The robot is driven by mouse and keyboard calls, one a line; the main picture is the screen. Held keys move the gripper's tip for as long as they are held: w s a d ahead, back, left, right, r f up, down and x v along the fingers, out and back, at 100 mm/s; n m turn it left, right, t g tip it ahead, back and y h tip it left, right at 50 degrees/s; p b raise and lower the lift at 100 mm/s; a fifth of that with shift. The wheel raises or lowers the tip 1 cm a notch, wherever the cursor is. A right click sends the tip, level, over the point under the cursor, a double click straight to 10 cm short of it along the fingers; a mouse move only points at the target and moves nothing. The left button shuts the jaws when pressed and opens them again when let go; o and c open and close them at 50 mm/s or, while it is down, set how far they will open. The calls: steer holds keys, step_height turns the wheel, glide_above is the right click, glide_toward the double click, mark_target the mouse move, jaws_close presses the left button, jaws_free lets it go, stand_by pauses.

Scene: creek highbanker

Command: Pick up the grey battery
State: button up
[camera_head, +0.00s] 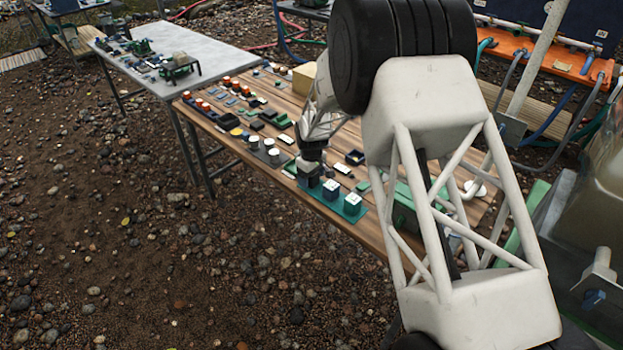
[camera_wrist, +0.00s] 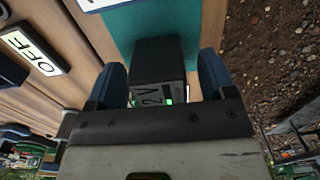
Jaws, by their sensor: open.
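The grey battery (camera_wrist: 158,62) is a dark block with a "12 V" label and a small green light. It stands on a teal mat (camera_wrist: 205,25), which also shows on the wooden table in the head view (camera_head: 345,220). My gripper (camera_wrist: 160,80) is open, with one blue finger on each side of the battery. I cannot tell whether the fingers touch it. In the head view, my gripper (camera_head: 309,172) is low over the mat's left end and mostly hides the battery.
Two white-topped blocks (camera_head: 331,189) (camera_head: 352,203) stand on the mat right of my gripper. An "OFF" plate (camera_wrist: 33,51) lies nearby. Several small parts crowd the wooden table (camera_head: 232,155). A grey table (camera_head: 190,50) adjoins at left. Pebbly ground lies beyond the table edge.

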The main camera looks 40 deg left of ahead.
stand_by(0.6)
steer(key=c, duration=1.1)
steer(key=shift+r, duration=4.95)
